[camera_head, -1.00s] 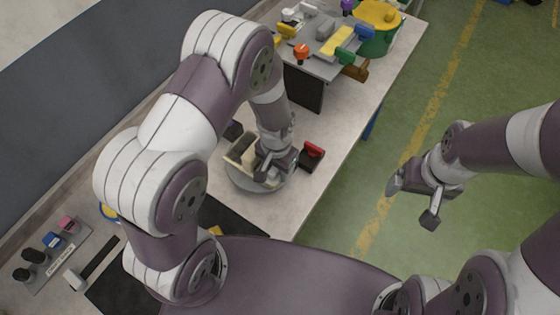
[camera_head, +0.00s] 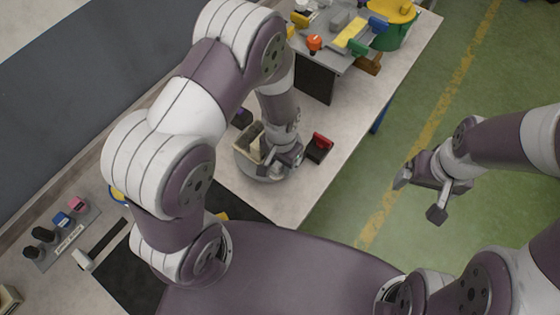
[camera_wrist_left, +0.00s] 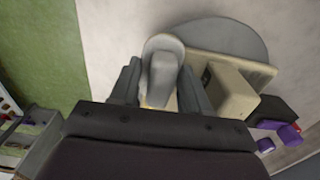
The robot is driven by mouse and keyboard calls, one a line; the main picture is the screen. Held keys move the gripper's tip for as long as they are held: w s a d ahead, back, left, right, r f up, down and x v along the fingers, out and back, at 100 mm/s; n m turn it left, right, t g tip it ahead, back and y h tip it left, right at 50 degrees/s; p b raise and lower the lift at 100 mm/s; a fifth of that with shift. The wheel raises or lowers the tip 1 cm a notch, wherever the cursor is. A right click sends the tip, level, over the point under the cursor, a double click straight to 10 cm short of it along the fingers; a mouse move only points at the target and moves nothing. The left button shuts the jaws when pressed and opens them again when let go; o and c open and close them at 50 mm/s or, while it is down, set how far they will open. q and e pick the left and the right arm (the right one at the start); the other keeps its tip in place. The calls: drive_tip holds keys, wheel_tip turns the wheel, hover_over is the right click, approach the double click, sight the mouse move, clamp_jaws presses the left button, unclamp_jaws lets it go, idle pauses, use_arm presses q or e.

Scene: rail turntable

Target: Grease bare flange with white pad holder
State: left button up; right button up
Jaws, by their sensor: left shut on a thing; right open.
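My left gripper (camera_head: 284,160) is low over the near right part of the round grey turntable (camera_head: 262,177), beside a cream angled part (camera_head: 249,137) standing on it. In the left wrist view its fingers (camera_wrist_left: 160,88) are shut on a pale grey, round-ended piece (camera_wrist_left: 163,68), which appears to be the pad holder. The cream part (camera_wrist_left: 228,97) is just to the right there, and the turntable (camera_wrist_left: 230,35) lies behind. Whether the held piece touches the flange is hidden. My right gripper (camera_head: 420,197) is open and empty over the green floor.
A black block with a red top (camera_head: 320,145) stands right of the turntable. A raised fixture (camera_head: 336,60) with coloured clamps and a green bin (camera_head: 397,34) are farther back. A labelled rack (camera_head: 62,238) and a white-headed black tool (camera_head: 84,260) lie at left.

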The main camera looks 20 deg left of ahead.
use_arm(q)
drive_tip(key=shift+w+d, duration=0.25)
drive_tip(key=shift+w, duration=0.4)
drive_tip(key=shift+w, duration=0.1)
drive_tip(key=shift+w+d, duration=0.1)
drive_tip(key=shift+w, duration=0.1)
drive_tip(key=shift+w+d, duration=0.25)
drive_tip(key=shift+w, duration=0.5)
drive_tip(key=shift+w+d+b, duration=0.3)
drive_tip(key=shift+w+b, duration=0.1)
drive_tip(key=shift+w, duration=0.4)
drive_tip(key=shift+f, duration=0.1)
